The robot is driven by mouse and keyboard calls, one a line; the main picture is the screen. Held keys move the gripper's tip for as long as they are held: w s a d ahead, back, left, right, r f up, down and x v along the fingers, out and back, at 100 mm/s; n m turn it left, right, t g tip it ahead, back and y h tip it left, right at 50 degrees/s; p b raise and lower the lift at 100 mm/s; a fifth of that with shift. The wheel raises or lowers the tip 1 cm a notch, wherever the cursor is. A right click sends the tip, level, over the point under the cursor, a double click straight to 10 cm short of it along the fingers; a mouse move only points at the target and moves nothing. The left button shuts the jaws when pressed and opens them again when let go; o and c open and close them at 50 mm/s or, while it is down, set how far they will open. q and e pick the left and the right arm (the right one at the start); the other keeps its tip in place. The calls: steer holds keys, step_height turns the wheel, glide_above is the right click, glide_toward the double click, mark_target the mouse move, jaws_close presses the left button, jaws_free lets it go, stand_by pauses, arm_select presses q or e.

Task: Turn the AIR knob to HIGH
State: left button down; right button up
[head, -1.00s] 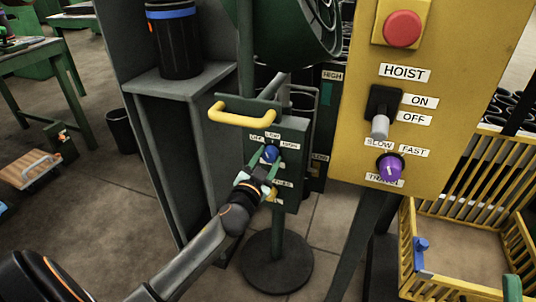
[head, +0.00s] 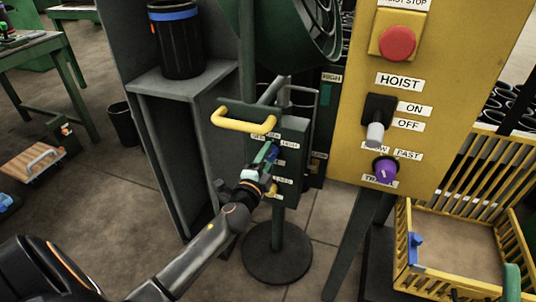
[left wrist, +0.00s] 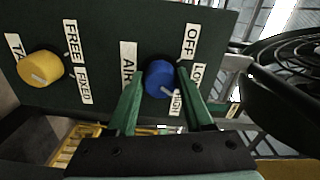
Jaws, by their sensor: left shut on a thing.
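The blue AIR knob (left wrist: 158,79) is on a dark green control box (head: 292,135), with OFF, LOW and HIGH labels around it. In the left wrist view its white pointer mark slants toward the HIGH label (left wrist: 175,103). My left gripper (left wrist: 160,82) has its two green fingers on either side of the knob and is shut on it. In the head view my left gripper (head: 268,156) is at the box face and mostly hides the knob.
A yellow handle (head: 245,122) sticks out above the knob. A yellow knob (left wrist: 40,68) by FREE and FIXED labels is on the same panel. A large fan (head: 290,28) stands above. The yellow hoist panel (head: 455,60) with a purple knob (head: 385,170) is on the right.

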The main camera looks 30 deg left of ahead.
arm_select(q)
steer(key=shift+m, duration=1.1)
arm_select(e)
steer(key=shift+w+d+f+m+h, duration=0.2)
steer(key=shift+w+f+m+h, duration=1.25)
steer(key=shift+h, duration=0.25)
steer(key=shift+s, duration=0.1)
arm_select(q)
steer(key=shift+c, duration=1.5)
jaws_free()
